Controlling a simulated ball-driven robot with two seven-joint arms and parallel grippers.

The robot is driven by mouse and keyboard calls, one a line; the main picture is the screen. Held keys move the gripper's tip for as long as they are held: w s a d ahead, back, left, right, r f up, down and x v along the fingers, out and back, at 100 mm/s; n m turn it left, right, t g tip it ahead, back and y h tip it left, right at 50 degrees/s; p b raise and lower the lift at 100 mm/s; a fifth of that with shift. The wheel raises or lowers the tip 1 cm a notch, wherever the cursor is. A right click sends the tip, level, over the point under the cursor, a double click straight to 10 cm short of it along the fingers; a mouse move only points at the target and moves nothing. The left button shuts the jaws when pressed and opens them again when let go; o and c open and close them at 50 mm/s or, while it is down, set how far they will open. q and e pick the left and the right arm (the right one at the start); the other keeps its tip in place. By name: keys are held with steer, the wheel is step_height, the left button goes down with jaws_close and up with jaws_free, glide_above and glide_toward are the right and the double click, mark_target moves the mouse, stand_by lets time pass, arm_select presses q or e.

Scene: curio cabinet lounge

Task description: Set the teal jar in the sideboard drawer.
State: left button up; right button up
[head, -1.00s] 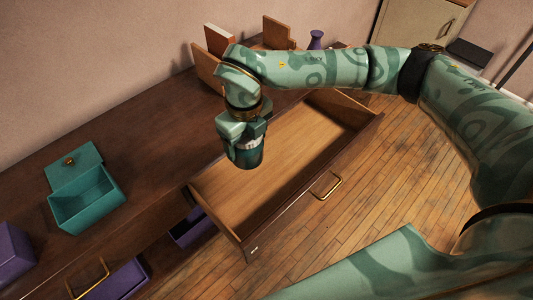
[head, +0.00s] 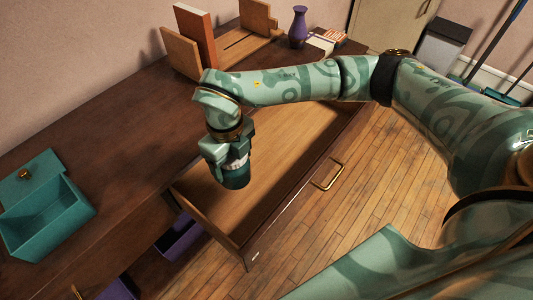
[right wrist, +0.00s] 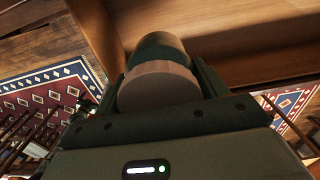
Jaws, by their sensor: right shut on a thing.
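The teal jar (head: 235,175) is dark teal with a pale band near its top. My right gripper (head: 232,158) is shut on it and holds it upright over the near left part of the open sideboard drawer (head: 290,150). In the right wrist view the jar (right wrist: 158,48) sits between the fingers, with a round pale top (right wrist: 158,88) facing the camera. Whether the jar's base touches the drawer floor cannot be told. The drawer looks empty where it shows; my right arm hides part of it. My left gripper is not in view.
On the sideboard top (head: 110,130) stand an open teal box (head: 45,215), a wooden book rack (head: 180,55) with an orange book (head: 196,35), and a purple vase (head: 298,28). Purple bins (head: 180,240) show below the drawer. Wooden floor (head: 350,220) lies in front.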

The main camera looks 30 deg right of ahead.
step_height(320, 180, down, 8)
steer(key=b, duration=0.4)
step_height(320, 180, down, 9)
steer(key=b, duration=0.4)
steer(key=shift+f, duration=0.2)
steer(key=o, duration=1.2)
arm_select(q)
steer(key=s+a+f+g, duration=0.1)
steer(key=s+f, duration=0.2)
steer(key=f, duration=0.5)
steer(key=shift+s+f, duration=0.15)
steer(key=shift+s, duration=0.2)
